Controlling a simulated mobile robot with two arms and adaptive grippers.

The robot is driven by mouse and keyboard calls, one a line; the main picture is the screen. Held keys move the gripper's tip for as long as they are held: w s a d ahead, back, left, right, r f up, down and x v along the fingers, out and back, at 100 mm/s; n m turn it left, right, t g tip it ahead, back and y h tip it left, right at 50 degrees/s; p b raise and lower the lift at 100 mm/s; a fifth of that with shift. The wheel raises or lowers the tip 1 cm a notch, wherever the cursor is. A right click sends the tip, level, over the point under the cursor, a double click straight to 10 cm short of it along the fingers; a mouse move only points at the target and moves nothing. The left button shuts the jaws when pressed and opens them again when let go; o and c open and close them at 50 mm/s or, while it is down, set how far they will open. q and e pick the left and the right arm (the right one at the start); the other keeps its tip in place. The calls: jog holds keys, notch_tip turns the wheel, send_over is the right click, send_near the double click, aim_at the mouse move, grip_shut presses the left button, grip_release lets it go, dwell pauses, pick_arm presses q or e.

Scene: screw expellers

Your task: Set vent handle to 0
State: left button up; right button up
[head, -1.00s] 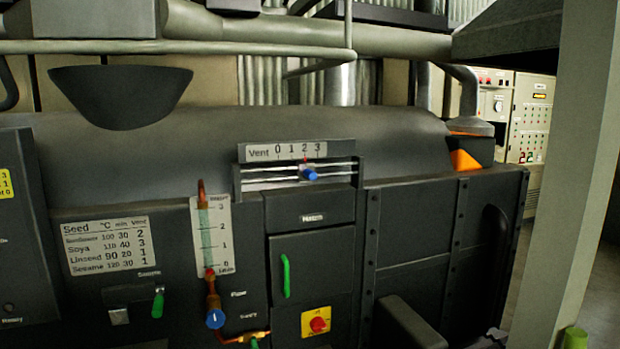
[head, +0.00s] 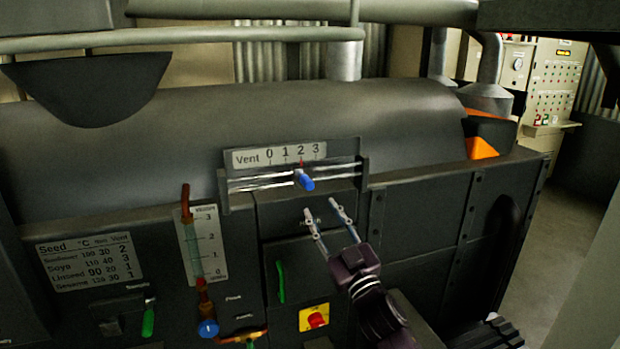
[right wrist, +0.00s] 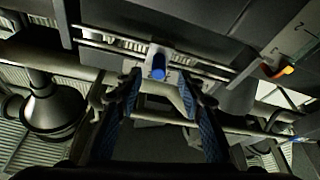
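The blue vent handle (head: 305,180) sits on metal slide rails under the Vent scale (head: 279,155), which is marked 0 to 3. Its red pointer is at 2. My right gripper (head: 323,210) is open and empty just below the handle and slightly right of it, in front of the dark panel. In the right wrist view the blue handle (right wrist: 158,67) shows beyond and between the two spread fingers (right wrist: 165,84), apart from them. My left gripper is in neither view.
Left of the rails stands a gauge tube (head: 192,240) with a blue knob (head: 208,328) below. A green handle (head: 281,283) and a red knob on a yellow plate (head: 315,318) lie below the rails. A seed table plate (head: 90,262) is at left.

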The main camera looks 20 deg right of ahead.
aim_at(311, 190)
jog(key=p+x, duration=0.1)
jog(key=x, duration=0.2)
jog(key=r+p+x, duration=0.1)
jog(key=x, duration=0.3)
jog(key=shift+s, duration=0.2)
jog(key=shift+w+r, duration=0.2)
jog(key=shift+w, duration=0.25)
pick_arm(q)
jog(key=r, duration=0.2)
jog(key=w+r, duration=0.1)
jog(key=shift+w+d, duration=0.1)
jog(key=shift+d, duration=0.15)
pick_arm(e)
jog(key=shift+a, duration=0.1)
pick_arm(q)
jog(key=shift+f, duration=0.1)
pick_arm(e)
jog(key=shift+c, duration=0.2)
grip_shut()
